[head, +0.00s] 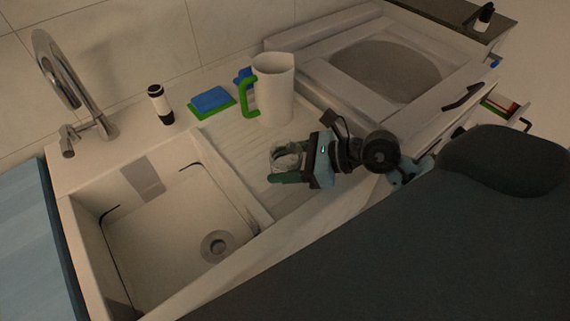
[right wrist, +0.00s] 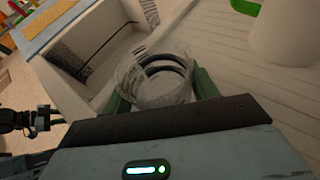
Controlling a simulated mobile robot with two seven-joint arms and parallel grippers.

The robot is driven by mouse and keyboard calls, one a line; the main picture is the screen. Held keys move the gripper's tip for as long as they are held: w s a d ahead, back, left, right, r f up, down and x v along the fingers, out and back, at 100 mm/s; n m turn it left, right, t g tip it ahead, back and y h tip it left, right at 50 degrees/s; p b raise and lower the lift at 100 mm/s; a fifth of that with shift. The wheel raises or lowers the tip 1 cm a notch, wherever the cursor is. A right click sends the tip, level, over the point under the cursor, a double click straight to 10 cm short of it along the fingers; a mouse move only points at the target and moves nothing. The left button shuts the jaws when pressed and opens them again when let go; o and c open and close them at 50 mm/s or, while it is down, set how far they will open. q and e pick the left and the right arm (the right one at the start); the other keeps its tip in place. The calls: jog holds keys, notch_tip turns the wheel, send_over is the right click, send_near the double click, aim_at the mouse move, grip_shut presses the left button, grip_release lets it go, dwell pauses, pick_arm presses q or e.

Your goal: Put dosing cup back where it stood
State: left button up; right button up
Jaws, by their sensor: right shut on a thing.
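The dosing cup is a small clear cup (head: 286,162) between the fingers of my right gripper (head: 279,165), over the ribbed drainboard beside the sink. In the right wrist view the clear cup (right wrist: 152,76) sits between the two green fingers of the right gripper (right wrist: 160,88), which is shut on it. Its rim faces away from the wrist camera's lower edge, and its outline is faint. I cannot tell whether its base touches the drainboard.
A white pitcher (head: 273,92) with a green handle stands behind the cup. A blue and green sponge (head: 212,102) and a dark-and-white bottle (head: 160,104) stand along the back. The sink basin (head: 170,225) opens to the left, with a faucet (head: 66,85) behind it. Bare drainboard (head: 228,145) lies between.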

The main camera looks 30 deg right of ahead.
jog(key=shift+f, duration=0.6)
jog(key=shift+f, duration=0.2)
jog(key=o, duration=1.1)
jog(key=shift+c, duration=0.2)
jog(key=shift+r, duration=0.1)
